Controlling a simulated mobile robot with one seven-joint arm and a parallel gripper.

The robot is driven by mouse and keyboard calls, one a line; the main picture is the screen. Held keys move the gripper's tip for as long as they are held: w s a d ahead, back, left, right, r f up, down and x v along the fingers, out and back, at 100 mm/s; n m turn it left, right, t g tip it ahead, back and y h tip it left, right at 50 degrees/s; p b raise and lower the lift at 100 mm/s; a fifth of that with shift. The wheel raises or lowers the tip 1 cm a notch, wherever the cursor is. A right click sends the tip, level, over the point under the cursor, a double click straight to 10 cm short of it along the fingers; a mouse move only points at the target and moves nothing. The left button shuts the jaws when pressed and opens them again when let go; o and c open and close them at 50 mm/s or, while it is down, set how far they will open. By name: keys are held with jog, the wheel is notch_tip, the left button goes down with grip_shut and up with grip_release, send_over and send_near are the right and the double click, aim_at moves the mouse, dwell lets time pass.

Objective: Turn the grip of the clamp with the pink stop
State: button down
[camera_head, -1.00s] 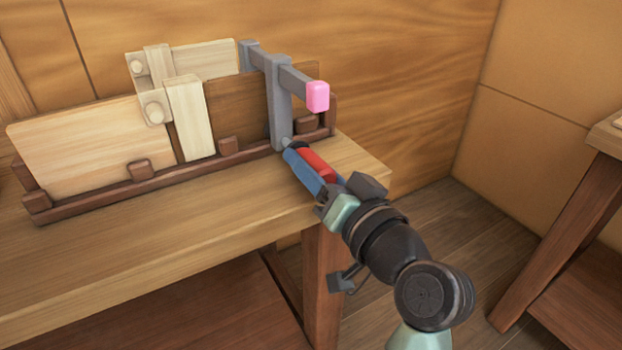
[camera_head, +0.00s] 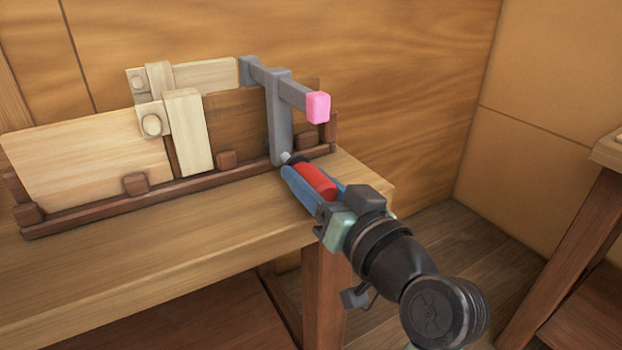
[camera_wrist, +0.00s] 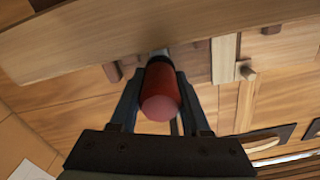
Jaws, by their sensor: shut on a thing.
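The grey metal clamp (camera_head: 279,115) stands at the right end of the rack on the bench, with a pink stop (camera_head: 318,107) on the end of its bar. Its red grip (camera_head: 316,181) points down and toward me from the foot of the clamp. My gripper (camera_head: 303,183) has its blue fingers on both sides of the red grip and is shut on it. In the wrist view the red grip (camera_wrist: 160,95) sits between the two fingers (camera_wrist: 160,100), its round end facing the camera.
The wooden bench (camera_head: 190,222) carries a dark rack (camera_head: 100,213) holding a pale board (camera_head: 90,160) and a darker board (camera_head: 237,125). A pale wooden clamp (camera_head: 188,130) stands left of the grey one. Another table (camera_head: 575,235) is at far right.

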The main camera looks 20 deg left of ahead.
jog(key=shift+c, duration=1.9)
grip_release()
jog(key=shift+a+r, duration=0.1)
jog(key=p+v, duration=0.2)
jog(key=v, duration=1.1)
